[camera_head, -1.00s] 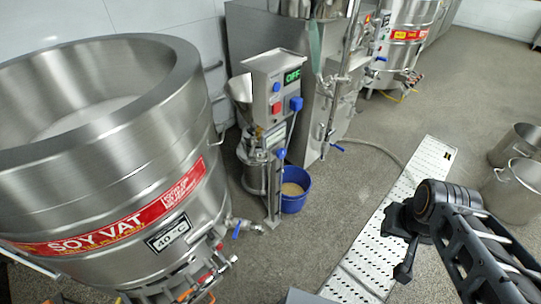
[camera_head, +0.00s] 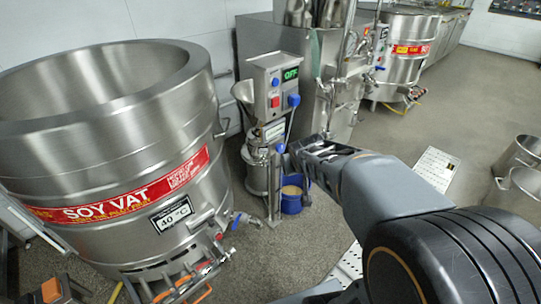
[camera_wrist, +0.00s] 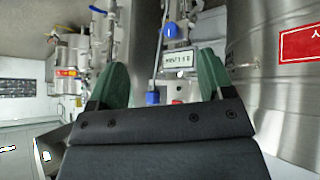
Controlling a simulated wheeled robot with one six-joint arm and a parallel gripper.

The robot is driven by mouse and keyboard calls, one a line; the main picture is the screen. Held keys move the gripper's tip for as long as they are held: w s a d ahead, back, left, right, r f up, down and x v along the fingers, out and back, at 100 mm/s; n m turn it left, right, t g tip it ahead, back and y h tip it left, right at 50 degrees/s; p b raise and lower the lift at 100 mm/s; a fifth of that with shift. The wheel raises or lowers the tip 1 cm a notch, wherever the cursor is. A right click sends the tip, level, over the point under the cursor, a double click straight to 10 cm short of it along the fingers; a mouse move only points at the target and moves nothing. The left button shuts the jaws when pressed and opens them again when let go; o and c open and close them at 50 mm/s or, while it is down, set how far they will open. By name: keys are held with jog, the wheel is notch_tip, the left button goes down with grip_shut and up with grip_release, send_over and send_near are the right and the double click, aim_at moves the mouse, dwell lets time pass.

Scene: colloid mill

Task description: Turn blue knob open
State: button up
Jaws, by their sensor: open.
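A colloid mill (camera_head: 262,150) stands behind the vat, with a grey control box (camera_head: 274,80) whose green display reads OFF. A larger blue knob (camera_head: 294,100) is on the box's right, and a blue knob shows at the top of the wrist view (camera_wrist: 176,30). A small blue button (camera_head: 276,82) and a red button (camera_head: 275,102) are on its face. Lower, a blue handle (camera_head: 280,148) sits on the mill; a blue part (camera_wrist: 153,97) shows between my green fingers. My gripper (camera_wrist: 161,76) is open and empty, apart from the knob; the arm covers some floor in the head view.
A large steel soy vat (camera_head: 110,150) fills the left, with a blue-handled tap (camera_head: 236,220). A blue bucket (camera_head: 291,200) stands under the mill. A perforated white floor plate (camera_head: 437,168) and steel pots (camera_head: 520,190) are at right. Open floor lies beyond the arm.

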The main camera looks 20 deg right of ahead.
jog(key=w+d+f+n+t+b, duration=0.2)
jog(key=w+d+f+t+b, duration=0.35)
jog(key=w, duration=0.75)
jog(key=n+t+y+b, duration=0.3)
jog(key=n+t+y, duration=0.1)
jog(key=y, duration=0.6)
send_near(282, 149)
jog(key=b+x, duration=0.3)
jog(key=x, duration=0.6)
jog(key=shift+w+a+r+b, duration=0.15)
jog(key=shift+w+a+b, duration=0.05)
jog(key=shift+w+b, duration=0.15)
jog(key=shift+c, duration=0.2)
jog(key=c, duration=0.9)
jog(key=shift+o, duration=0.2)
